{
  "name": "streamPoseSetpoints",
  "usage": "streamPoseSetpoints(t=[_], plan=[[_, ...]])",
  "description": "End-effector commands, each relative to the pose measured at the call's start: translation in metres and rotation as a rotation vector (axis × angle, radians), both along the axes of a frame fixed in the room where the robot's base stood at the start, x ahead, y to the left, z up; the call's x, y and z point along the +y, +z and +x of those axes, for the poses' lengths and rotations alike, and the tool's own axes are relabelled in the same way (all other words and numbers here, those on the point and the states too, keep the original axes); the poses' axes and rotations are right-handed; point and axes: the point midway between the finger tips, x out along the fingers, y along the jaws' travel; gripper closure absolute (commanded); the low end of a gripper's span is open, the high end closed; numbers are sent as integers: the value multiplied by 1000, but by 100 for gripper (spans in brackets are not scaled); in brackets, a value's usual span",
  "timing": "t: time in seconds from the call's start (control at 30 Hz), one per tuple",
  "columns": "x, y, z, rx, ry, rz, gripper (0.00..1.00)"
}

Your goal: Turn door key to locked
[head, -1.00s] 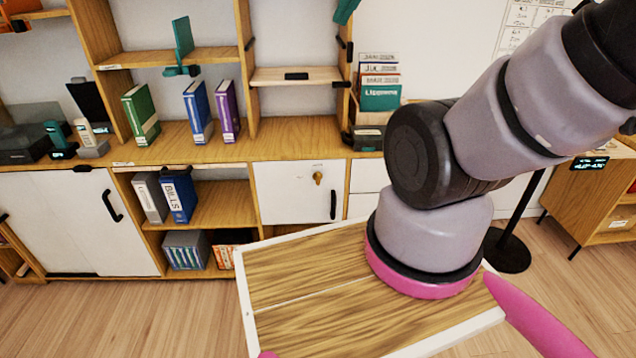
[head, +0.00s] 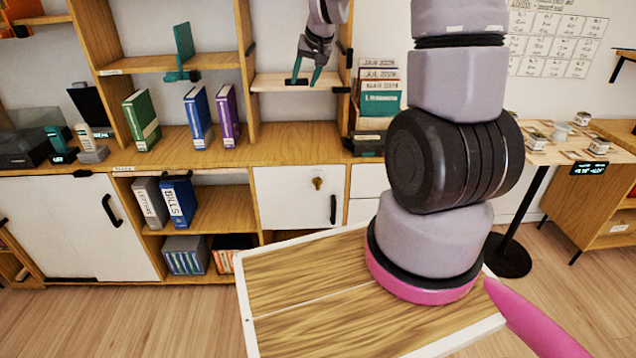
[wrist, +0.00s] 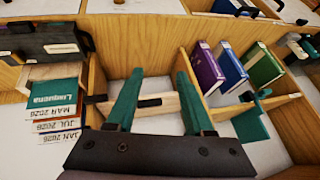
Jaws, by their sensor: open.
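My gripper (head: 305,80) is open and empty, well above the key, in front of the upper shelf. In the wrist view my gripper's teal fingers (wrist: 158,82) stand apart with a shelf board behind them. I cannot make out the key in the wrist view.
The wooden counter (head: 300,138) lies between my gripper and the door. A file holder (head: 381,98) stands right of the gripper, and a purple binder (head: 228,115) stands to its left. Open shelves with binders (head: 180,200) adjoin the door on the left.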

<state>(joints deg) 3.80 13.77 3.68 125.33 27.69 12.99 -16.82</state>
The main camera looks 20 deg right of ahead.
Motion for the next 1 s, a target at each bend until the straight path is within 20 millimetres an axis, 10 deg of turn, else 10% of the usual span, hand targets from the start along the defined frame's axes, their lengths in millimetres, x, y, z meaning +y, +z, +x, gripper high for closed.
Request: streamPoseSetpoints(t=[0.2, 0.5, 1.0], plan=[[-19, -119, 43, 56, -22, -62, 48], [-47, -274, 51, 138, -48, -174, 48], [-60, -355, 54, 169, -56, -215, 48]])
